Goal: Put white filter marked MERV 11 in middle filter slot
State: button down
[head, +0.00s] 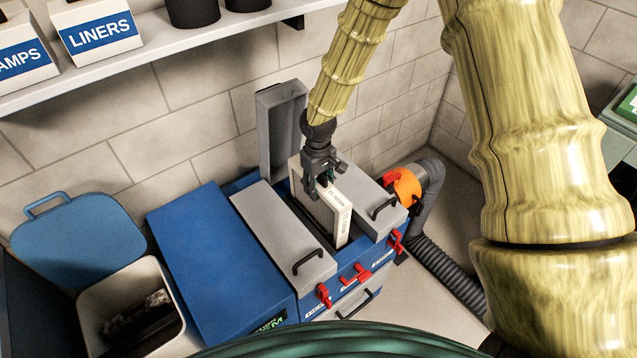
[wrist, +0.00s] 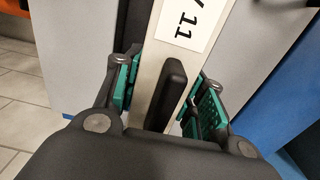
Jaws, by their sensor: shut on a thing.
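The white filter (head: 329,211) stands upright in the open middle slot (head: 341,240) of the blue machine, partly sunk between two grey lids. In the wrist view its edge carries a white label (wrist: 188,22) on which "11" can be read, and a black handle (wrist: 166,95). My gripper (head: 323,182) is at the top of the filter. In the wrist view my gripper (wrist: 165,97) has its green pads on both sides of the handle, shut on the filter. How deep the filter's bottom edge sits is hidden.
The middle lid (head: 279,130) stands open against the wall. Closed grey lids (head: 283,236) flank the slot, with red latches (head: 355,275) in front. A bin (head: 128,308) with dark contents stands left. An orange hose collar (head: 403,187) is at right. A shelf (head: 150,49) hangs above.

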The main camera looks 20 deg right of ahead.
aim_at(319, 223)
jog(key=shift+s+f+b, duration=0.1)
jog(key=shift+f+b, duration=3.1)
jog(key=shift+f, duration=3.25)
jog(key=shift+s+a+f+b, duration=0.1)
jog(key=shift+s+f+b, duration=0.2)
jog(key=shift+f, duration=0.2)
jog(key=shift+s+f+b, duration=0.2)
jog(key=shift+f+b, duration=0.15)
jog(key=shift+f, duration=0.1)
jog(key=shift+s+a+f+b, duration=0.1)
jog(key=shift+s+f+b, duration=0.25)
jog(key=shift+s+b, duration=0.15)
jog(key=shift+s, duration=0.1)
jog(key=c, duration=1)
grip_release()
jog(key=shift+f, duration=0.15)
jog(key=shift+o, duration=1.1)
jog(key=w+f, duration=0.2)
jog(key=shift+w+f, duration=0.25)
jog(key=shift+f, duration=0.05)
jog(key=shift+r, duration=0.25)
notch_tip(319, 223, up, 8)
jog(key=shift+r+p, duration=0.15)
jog(key=shift+p, duration=0.2)
jog(key=shift+r+p, duration=1.9)
jog(key=shift+r, duration=0.75)
